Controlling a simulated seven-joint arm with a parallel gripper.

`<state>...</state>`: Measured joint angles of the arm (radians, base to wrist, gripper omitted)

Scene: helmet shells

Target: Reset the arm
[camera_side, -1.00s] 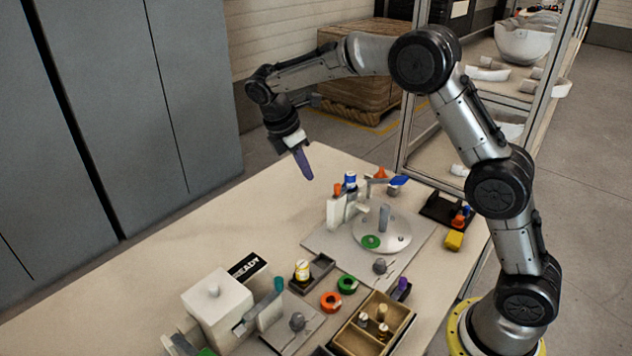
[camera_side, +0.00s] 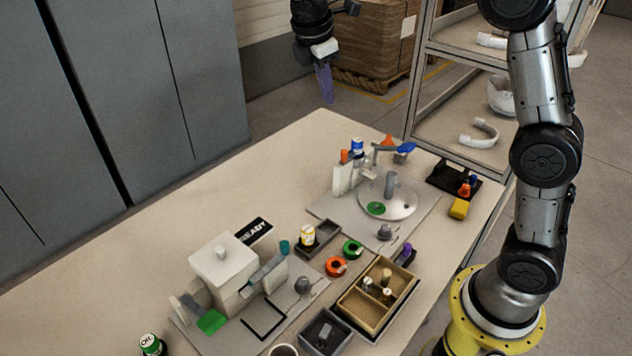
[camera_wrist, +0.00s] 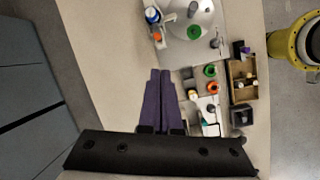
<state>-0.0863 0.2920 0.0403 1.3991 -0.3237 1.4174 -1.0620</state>
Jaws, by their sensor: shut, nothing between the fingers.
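My gripper (camera_side: 325,84) hangs high beyond the far edge of the table in the side view, fingers pointing down. Its purple fingers are together with nothing between them. In the wrist view the shut fingers (camera_wrist: 160,90) point up the picture, over the table far below. Most of my forearm is out of the top of the side view; my upright lower arm stands on its yellow base at the right.
The table (camera_side: 130,270) holds a white box fixture (camera_side: 222,268), a round plate fixture (camera_side: 400,205), a wooden divided tray (camera_side: 352,308), tape rings and a yellow block (camera_side: 458,208). A shelf rack (camera_side: 425,80) stands behind right, grey cabinets (camera_side: 120,120) left. Space around my gripper is clear.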

